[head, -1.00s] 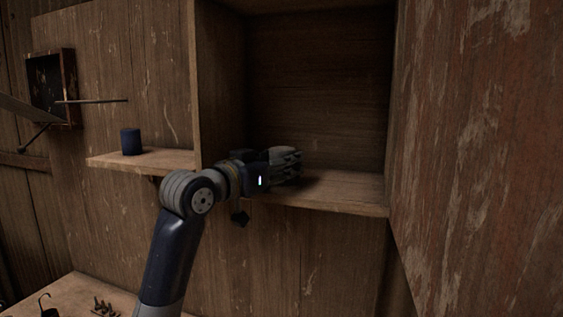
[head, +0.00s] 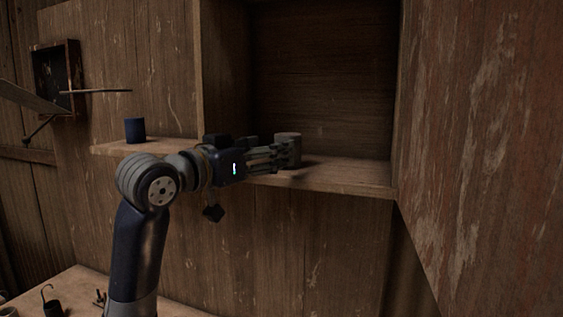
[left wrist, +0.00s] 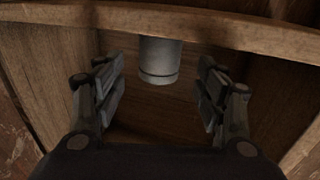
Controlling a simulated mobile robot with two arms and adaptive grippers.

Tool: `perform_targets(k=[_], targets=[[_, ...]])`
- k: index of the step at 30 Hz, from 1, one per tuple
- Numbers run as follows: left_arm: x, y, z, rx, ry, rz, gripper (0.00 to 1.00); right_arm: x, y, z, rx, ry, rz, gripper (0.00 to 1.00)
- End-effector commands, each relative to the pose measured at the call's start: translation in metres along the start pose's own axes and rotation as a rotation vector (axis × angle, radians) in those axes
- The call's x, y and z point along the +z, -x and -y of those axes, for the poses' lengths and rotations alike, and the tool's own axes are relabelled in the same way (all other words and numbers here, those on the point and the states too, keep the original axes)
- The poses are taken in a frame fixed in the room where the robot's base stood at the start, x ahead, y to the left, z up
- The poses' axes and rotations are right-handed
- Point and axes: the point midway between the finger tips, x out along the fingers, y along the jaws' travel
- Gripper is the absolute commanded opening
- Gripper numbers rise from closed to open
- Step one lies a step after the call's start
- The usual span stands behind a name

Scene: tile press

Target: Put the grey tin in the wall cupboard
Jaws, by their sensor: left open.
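The grey tin (head: 288,147) stands upright on the floor of the open wall cupboard (head: 340,178), near its front left part. My left gripper (head: 281,155) is at the cupboard's front, with its fingers level with the tin and partly covering it. In the left wrist view the tin (left wrist: 160,62) shows between the two open fingers (left wrist: 162,80), with a gap on each side. The tin's lower part is partly hidden by the fingers in the head view. My right gripper is not in view.
A dark blue tin (head: 135,130) stands on a small side shelf (head: 120,148) left of the cupboard. A reddish worn wooden panel (head: 480,130) fills the right side. A workbench (head: 80,288) with small items lies below at the left. The rest of the cupboard looks empty.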

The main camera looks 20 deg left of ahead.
Motion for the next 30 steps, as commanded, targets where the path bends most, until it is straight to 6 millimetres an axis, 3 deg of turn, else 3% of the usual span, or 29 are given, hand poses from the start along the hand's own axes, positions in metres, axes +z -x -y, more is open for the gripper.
perform_targets(k=[1,9,30], targets=[[0.005,0.012,0.001,-0.003,-0.004,-0.005,0.65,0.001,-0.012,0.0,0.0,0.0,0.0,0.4],[0.001,0.049,0.0,-0.001,0.0,-0.001,0.65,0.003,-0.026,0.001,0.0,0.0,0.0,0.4],[0.0,0.053,0.0,0.0,0.001,0.001,0.65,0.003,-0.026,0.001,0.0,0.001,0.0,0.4]])
